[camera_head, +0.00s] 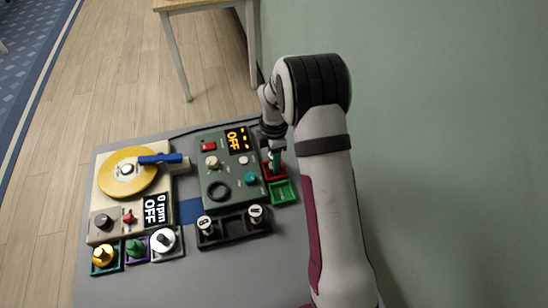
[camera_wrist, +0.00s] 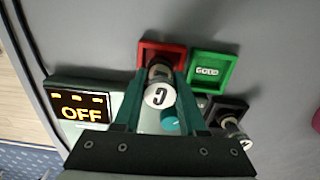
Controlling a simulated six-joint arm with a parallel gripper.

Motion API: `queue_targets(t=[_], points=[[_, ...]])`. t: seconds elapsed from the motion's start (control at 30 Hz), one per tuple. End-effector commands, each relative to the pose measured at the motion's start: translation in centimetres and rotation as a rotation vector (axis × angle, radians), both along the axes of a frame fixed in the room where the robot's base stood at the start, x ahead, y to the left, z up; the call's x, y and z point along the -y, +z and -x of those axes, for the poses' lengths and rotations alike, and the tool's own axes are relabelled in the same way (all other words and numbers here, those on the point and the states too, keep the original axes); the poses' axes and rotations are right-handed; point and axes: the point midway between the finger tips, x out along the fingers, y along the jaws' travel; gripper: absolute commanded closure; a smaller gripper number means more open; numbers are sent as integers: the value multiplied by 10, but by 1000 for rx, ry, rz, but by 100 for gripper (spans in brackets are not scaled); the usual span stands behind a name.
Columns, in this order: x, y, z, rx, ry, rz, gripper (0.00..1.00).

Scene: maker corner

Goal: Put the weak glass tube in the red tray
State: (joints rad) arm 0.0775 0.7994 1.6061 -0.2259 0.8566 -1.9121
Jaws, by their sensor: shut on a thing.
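In the head view my gripper (camera_head: 275,158) points down at the red tray (camera_head: 265,178), and the held tube is mostly hidden. A black rack (camera_head: 235,232) holds two more tubes, a left one (camera_head: 206,226) and a right one (camera_head: 256,213).
A green tray (camera_head: 283,193), labelled GOOD in the wrist view, adjoins the red tray. The grey-green tester (camera_head: 218,178) stands close left, its display reading OFF. A turntable (camera_head: 127,180) and several small knob trays (camera_head: 135,258) are farther left. A wall is at right.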

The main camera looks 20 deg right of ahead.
Motion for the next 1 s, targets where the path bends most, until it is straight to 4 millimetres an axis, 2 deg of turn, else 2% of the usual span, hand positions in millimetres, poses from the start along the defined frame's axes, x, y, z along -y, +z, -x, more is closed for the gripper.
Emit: queue_targets(t=[0.57, 0.6, 0.7, 0.8, 1.0], points=[[0, -10, 0, -1, 0, 0, 100], [0, -10, 0, 0, 0, 0, 56], [0, -10, 0, 0, 0, 0, 38], [0, -10, 0, 0, 0, 0, 24], [0, -10, 0, 0, 0, 0, 24]])
